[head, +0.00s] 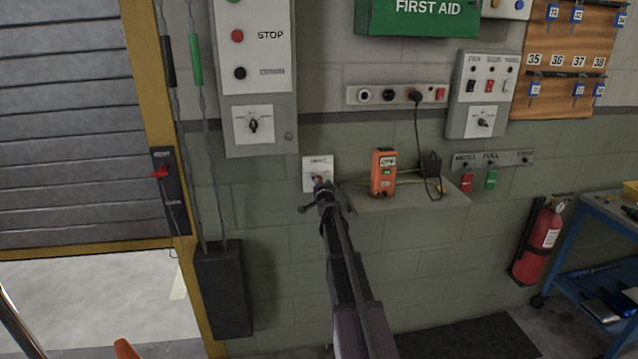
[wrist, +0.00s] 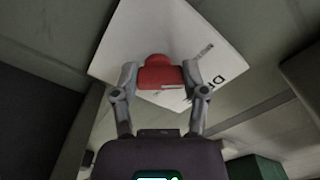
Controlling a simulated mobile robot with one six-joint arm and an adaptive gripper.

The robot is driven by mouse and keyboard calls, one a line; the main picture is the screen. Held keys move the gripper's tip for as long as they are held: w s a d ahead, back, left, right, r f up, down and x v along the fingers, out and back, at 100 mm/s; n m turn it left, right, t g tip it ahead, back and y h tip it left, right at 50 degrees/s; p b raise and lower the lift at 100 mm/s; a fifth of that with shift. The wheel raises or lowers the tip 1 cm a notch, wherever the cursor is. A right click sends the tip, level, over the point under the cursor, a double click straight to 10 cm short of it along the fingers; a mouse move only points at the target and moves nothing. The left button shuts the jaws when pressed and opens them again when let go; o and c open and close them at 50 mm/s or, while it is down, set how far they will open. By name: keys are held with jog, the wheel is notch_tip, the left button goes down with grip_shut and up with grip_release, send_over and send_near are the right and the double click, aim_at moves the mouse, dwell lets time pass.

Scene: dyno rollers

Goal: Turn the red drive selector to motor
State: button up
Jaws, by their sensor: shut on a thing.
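The red drive selector (wrist: 160,78) is a red knob on a white plate (wrist: 205,35) fixed to the wall. Part of a dark label starting with "DR" shows on the plate in the wrist view. My gripper (wrist: 160,74) is shut on the red knob, with one finger on each side of it. In the head view the plate (head: 311,165) is on the green wall below the STOP panel, and my gripper (head: 321,190) reaches it from below. There the gripper hides most of the knob. I cannot read which position the knob points to.
A shelf (head: 410,201) with an orange box (head: 383,172) and a black plug adapter (head: 431,163) is close to the right. A grey control panel (head: 254,85) hangs above left. A fire extinguisher (head: 538,242) stands right.

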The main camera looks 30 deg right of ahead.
jog(key=shift+n, duration=0.5)
jog(key=o, duration=1.2)
jog(key=shift+c, duration=0.2)
jog(key=shift+s, duration=0.1)
jog(key=v, duration=1.1)
jog(key=shift+s, duration=0.35)
jog(key=shift+a, duration=0.15)
